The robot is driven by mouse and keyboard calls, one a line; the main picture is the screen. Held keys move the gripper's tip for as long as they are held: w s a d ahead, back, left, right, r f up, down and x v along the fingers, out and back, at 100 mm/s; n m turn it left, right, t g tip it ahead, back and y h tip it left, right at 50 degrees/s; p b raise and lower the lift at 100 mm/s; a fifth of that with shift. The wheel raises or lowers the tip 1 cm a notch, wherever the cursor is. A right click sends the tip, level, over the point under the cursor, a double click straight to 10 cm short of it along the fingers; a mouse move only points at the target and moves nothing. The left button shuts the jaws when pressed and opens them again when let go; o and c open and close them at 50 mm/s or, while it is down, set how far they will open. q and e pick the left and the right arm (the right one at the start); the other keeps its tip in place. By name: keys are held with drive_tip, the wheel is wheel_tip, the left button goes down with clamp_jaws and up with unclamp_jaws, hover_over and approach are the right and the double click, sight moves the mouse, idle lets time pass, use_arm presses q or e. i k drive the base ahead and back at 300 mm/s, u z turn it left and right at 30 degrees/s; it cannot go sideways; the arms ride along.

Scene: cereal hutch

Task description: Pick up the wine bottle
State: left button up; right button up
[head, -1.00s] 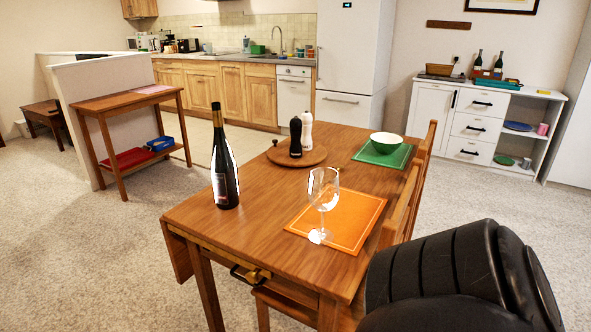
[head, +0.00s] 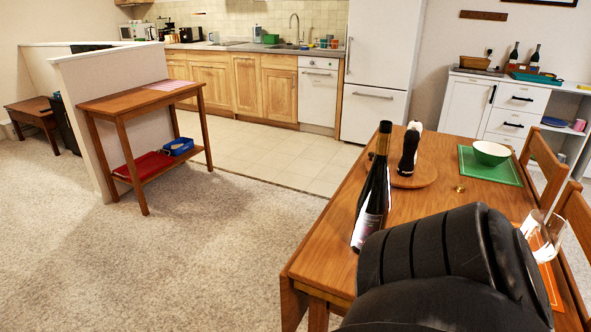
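A dark wine bottle (head: 372,197) with a pale label stands upright near the left edge of the wooden dining table (head: 336,238). A black arm link of mine fills the lower right and hides part of the table near the bottle's base. Neither of my grippers shows in the head view. Two more bottles stand on the white cabinet at the back right, one of them a dark bottle (head: 535,55).
On the table are a wine glass (head: 543,236) on an orange mat, a green bowl (head: 491,153) on a green mat, and shakers on a round board. Chairs line the table's right side. A console table (head: 140,100) stands left. Carpet between is clear.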

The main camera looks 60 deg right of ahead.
sight(373, 204)
drive_tip(key=i, duration=0.4)
drive_tip(key=z, duration=1.15)
